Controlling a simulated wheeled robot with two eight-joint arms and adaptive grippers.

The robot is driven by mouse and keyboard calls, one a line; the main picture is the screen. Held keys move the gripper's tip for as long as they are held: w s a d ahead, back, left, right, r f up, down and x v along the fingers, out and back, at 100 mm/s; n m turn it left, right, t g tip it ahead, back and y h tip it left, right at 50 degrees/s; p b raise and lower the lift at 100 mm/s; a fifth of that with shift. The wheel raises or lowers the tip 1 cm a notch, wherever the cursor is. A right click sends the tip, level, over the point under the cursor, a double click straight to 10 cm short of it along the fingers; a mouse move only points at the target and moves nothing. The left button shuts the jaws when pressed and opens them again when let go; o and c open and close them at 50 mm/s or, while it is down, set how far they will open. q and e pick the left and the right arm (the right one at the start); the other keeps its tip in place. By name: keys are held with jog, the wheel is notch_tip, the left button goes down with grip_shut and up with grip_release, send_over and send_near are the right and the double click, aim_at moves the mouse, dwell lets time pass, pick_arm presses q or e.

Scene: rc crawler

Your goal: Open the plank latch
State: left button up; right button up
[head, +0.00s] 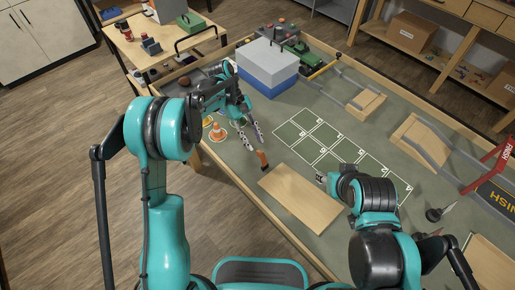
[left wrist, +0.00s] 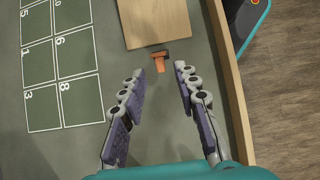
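The plank (head: 300,197) is a flat light-wood board lying on the grey-green table top; it also shows at the top of the left wrist view (left wrist: 153,22). The latch (head: 262,160), orange with a dark end, sits by the plank's left end. In the left wrist view the latch (left wrist: 159,65) lies just beyond and between my fingertips, its dark part by the plank's edge. My left gripper (head: 252,137) is open and empty, a short way from the latch. My right gripper (head: 322,178) is close to the plank's upper right edge; its fingers are too small to read.
A blue-grey box (head: 268,70) and a green crawler (head: 302,57) stand at the back. Orange cones (head: 217,132) stand near the left arm. A white numbered grid (head: 330,135) marks the table. Wooden ramps (head: 420,140) and a red finish arch (head: 489,165) are at the right. A wooden rim (left wrist: 228,75) edges the table.

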pick_arm(q)
jog(key=v, duration=0.7)
dwell(0.3)
jog(key=s+a+r+m+t+y, duration=0.2)
jog(key=s+a+r+m+t, duration=0.3)
jog(key=s+r, duration=0.4)
jog(key=s+a+f+m+t+y, duration=0.1)
jog(key=s+a+f+m+t, duration=0.1)
jog(key=s, duration=0.4)
jog(key=s+a+f+m+t+y, duration=0.2)
jog(key=s+a+t, duration=0.1)
jog(key=s+t, duration=0.2)
jog(key=shift+s, duration=1.15)
jog(key=shift+a, duration=0.1)
